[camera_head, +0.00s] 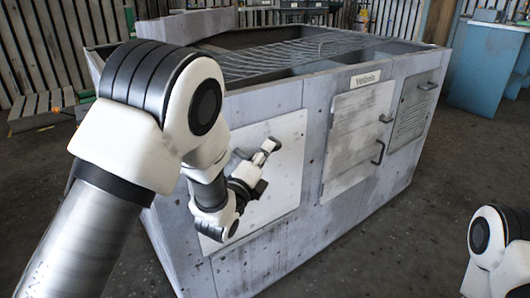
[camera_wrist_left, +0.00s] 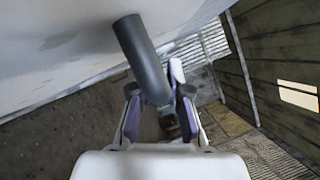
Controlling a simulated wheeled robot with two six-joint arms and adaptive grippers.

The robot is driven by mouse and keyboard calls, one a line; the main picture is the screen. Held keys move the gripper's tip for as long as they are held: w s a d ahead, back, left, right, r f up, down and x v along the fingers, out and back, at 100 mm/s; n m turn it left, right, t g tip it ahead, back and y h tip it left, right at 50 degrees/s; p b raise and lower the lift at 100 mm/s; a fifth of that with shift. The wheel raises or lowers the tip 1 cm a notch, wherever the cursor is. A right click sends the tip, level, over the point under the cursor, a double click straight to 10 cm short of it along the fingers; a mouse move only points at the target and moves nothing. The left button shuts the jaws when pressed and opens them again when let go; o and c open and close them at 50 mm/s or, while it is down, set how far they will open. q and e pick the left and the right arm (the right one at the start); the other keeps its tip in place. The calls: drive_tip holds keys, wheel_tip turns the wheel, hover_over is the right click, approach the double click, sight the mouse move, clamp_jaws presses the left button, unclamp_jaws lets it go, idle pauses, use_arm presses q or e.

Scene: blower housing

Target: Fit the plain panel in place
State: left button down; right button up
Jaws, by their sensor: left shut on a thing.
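The plain panel (camera_head: 288,135) is a pale, flat, speckled plate at the left part of the housing's (camera_head: 315,115) front face. It stands upright against that face; I cannot tell whether it is fully flush. My left gripper (camera_head: 262,168) is in front of the panel, shut on its handle. In the left wrist view the dark grey round handle (camera_wrist_left: 143,55) runs between the fingers of the left gripper (camera_wrist_left: 158,112), and a pale surface (camera_wrist_left: 60,45) fills the upper left. My left arm hides the panel's left part. My right gripper is out of view.
A door with handles (camera_head: 355,135) and a label plate (camera_head: 365,79) are further right on the housing, beside a louvred panel (camera_head: 412,108). A wire grid (camera_head: 290,55) covers the top. A blue cabinet (camera_head: 485,70) stands back right. Floor in front is clear.

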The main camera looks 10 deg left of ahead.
use_arm(q)
drive_tip(key=shift+f, duration=0.25)
drive_tip(key=shift+f+b, duration=0.1)
drive_tip(key=shift+b, duration=0.25)
drive_tip(key=c, duration=1.5)
unclamp_jaws()
drive_tip(key=o, duration=0.9)
drive_tip(key=shift+a+f, duration=0.1)
